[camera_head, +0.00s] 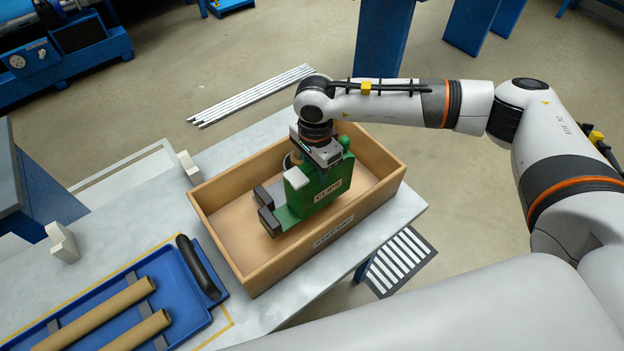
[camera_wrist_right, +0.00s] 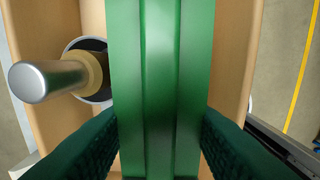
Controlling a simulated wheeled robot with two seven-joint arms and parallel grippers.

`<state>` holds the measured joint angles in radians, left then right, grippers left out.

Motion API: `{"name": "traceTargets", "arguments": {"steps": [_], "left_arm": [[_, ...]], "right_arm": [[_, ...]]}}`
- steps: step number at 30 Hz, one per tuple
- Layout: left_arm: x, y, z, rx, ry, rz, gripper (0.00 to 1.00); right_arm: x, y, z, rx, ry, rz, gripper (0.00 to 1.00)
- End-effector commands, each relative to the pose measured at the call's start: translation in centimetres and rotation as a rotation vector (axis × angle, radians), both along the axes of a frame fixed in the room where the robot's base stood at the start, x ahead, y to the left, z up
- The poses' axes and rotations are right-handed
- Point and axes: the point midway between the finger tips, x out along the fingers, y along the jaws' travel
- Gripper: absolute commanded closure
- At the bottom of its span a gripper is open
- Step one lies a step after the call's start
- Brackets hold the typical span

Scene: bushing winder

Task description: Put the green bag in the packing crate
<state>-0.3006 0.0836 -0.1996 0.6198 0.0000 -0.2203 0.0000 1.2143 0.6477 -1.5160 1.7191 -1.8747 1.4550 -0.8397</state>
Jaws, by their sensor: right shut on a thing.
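The green bag (camera_head: 318,194), with a "CLIPS" label, is inside the wooden packing crate (camera_head: 225,254), towards its middle and right. My right gripper (camera_head: 266,209) reaches into the crate from above and is shut on the bag. In the right wrist view the green bag (camera_wrist_right: 160,85) fills the middle, between the two dark fingers (camera_wrist_right: 160,145). I cannot tell whether the bag touches the crate floor. The crate's wall (camera_wrist_right: 62,30) shows behind it in the wrist view. My left gripper is not in view.
A metal-ended cylinder with a tan collar (camera_wrist_right: 50,80) stands beside the bag in the crate. A blue tray (camera_head: 183,302) with tan tubes and a black handle lies left of the crate on the grey table (camera_head: 130,228). White blocks (camera_head: 62,243) stand on the table.

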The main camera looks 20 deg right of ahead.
Motion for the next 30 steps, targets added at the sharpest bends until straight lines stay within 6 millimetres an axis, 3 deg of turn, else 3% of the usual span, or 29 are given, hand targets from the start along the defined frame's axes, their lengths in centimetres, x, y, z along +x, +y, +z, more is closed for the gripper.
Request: {"name": "traceTargets", "arguments": {"steps": [12,24,25,28,30], "left_arm": [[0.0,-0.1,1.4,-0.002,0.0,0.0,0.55],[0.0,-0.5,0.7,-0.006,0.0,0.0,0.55],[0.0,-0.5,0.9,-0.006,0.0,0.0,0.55],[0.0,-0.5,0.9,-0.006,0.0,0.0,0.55],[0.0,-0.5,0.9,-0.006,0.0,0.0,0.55]], "right_arm": [[0.0,0.0,-4.4,-0.001,0.001,-0.002,1.0],[0.1,0.0,-5.2,0.0,-0.002,-0.002,1.0],[0.1,0.0,-5.0,0.0,-0.002,-0.002,0.56],[0.1,0.0,-5.0,-0.001,-0.001,-0.002,0.39],[0.1,-0.1,-5.0,-0.001,-0.001,-0.002,0.39]]}}
